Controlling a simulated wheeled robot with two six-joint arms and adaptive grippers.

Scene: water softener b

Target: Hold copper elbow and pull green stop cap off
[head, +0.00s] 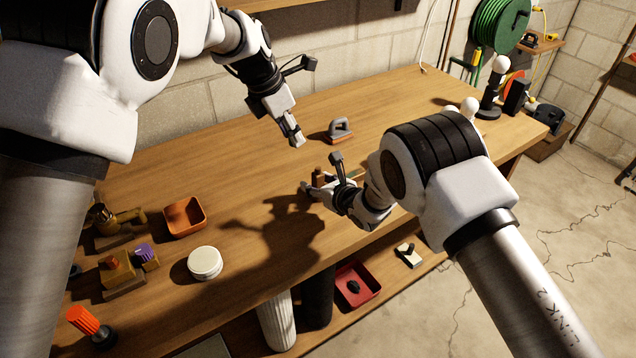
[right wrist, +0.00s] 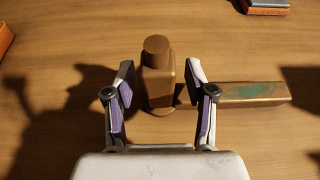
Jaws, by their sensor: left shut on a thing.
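The copper elbow (right wrist: 158,82) is a brown upright block with a round stub on top and a long arm (right wrist: 240,94) to the right, with a green patch on it. It also shows small in the head view (head: 320,174). My right gripper (right wrist: 160,75) is open, its fingers on either side of the upright part with a gap showing. In the head view my right gripper (head: 318,187) is low at the table. My left gripper (head: 296,140) is shut above the table, apart from the elbow; what it holds cannot be made out. I see no distinct green stop cap.
A sanding block-like tool (head: 339,131) lies behind the elbow. An orange tray (head: 185,215), a white round tub (head: 205,263) and brass fittings (head: 120,270) stand at the left. A lamp-like stand (head: 490,100) is at the far right.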

